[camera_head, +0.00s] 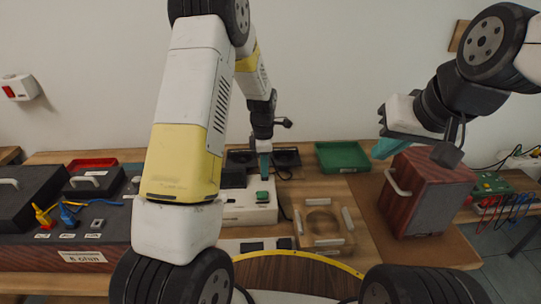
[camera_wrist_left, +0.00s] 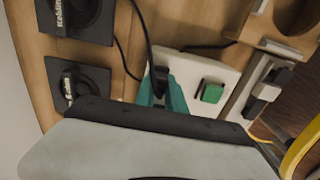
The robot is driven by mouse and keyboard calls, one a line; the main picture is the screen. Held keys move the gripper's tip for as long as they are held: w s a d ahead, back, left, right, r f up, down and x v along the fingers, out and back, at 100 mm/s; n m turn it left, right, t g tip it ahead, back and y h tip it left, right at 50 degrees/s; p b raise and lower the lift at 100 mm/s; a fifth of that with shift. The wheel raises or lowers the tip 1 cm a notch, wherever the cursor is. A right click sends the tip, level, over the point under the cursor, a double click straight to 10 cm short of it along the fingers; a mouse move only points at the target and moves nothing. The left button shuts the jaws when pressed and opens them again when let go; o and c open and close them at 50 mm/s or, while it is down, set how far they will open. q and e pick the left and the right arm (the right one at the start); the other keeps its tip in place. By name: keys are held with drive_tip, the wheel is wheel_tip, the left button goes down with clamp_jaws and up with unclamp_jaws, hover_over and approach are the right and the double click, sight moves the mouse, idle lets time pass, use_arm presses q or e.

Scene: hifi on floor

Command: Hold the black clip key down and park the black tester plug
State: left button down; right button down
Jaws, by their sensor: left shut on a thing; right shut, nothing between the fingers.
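My left gripper (camera_head: 264,172) is shut, teal fingertips pointing down, over the white box with a green button (camera_head: 262,197). In the left wrist view its fingers (camera_wrist_left: 168,100) close around a small black plug (camera_wrist_left: 160,76) with a black cable rising from it. Whether the plug touches the white box (camera_wrist_left: 197,70) is unclear. A white strip (camera_wrist_left: 245,82) with black keys (camera_wrist_left: 264,90) lies beside the box; they also show in the head view (camera_head: 251,247). Which one is the clip key I cannot tell. My right gripper (camera_head: 386,147) is shut and empty, beside the red-brown wooden box.
The wooden box (camera_head: 428,195) with a pale handle stands on a brown board at right. A green tray (camera_head: 342,156) is behind. Black cases and coloured plugs (camera_head: 68,214) fill the left.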

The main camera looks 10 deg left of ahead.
use_arm(q)
drive_tip(key=shift+f, duration=0.35)
idle(0.3)
drive_tip(key=c, duration=1.3)
unclamp_jaws()
drive_tip(key=shift+r, duration=6.4)
